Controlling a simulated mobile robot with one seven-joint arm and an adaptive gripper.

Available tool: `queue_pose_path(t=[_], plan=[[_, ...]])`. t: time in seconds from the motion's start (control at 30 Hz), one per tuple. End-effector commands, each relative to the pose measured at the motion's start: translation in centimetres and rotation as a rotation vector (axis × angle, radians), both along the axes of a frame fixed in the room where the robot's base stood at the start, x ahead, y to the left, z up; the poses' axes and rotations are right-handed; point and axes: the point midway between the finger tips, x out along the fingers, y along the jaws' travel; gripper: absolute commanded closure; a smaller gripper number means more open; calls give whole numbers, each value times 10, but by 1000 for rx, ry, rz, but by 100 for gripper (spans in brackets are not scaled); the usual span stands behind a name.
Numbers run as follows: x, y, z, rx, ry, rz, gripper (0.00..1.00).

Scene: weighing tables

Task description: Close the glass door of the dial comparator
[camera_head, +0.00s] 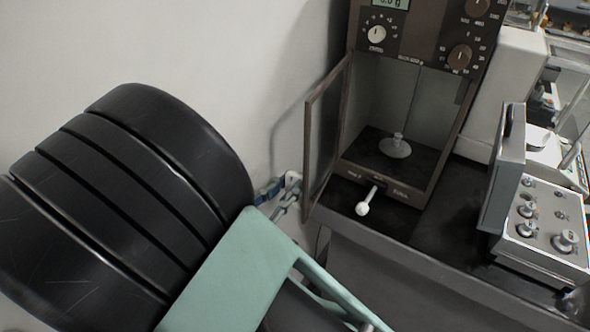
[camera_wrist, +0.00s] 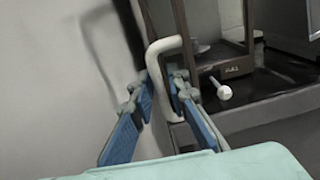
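The dial comparator (camera_head: 425,35) is a brown cabinet standing on a dark bench. Its glass door (camera_head: 324,135) has a brown frame and stands open on the cabinet's left side, swung out toward me. In the wrist view a pale U-shaped handle (camera_wrist: 164,44) on the door reaches between my fingers. My gripper (camera_head: 283,190) is beside the door's lower outer side, left of it. In the wrist view my gripper (camera_wrist: 162,88) is open, with a blue-padded finger on each side of the handle. I cannot tell whether either finger touches it.
Inside the chamber is a small round pan (camera_head: 395,147). A white-knobbed lever (camera_head: 364,207) sticks out at the cabinet's front. A grey control box (camera_head: 545,225) with knobs stands on the bench (camera_head: 405,262) to the right. A pale wall (camera_head: 220,60) is close behind my gripper.

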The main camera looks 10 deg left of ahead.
Motion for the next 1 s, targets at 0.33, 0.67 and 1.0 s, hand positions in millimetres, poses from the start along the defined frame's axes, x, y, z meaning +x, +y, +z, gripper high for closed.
queue_pose_path(t=[0.33, 0.67, 1.0], plan=[[0, 0, 0, 0, 0, -1, 97], [0, 0, 0, 0, 0, -1, 100], [0, 0, 0, -1, 0, 6, 100]])
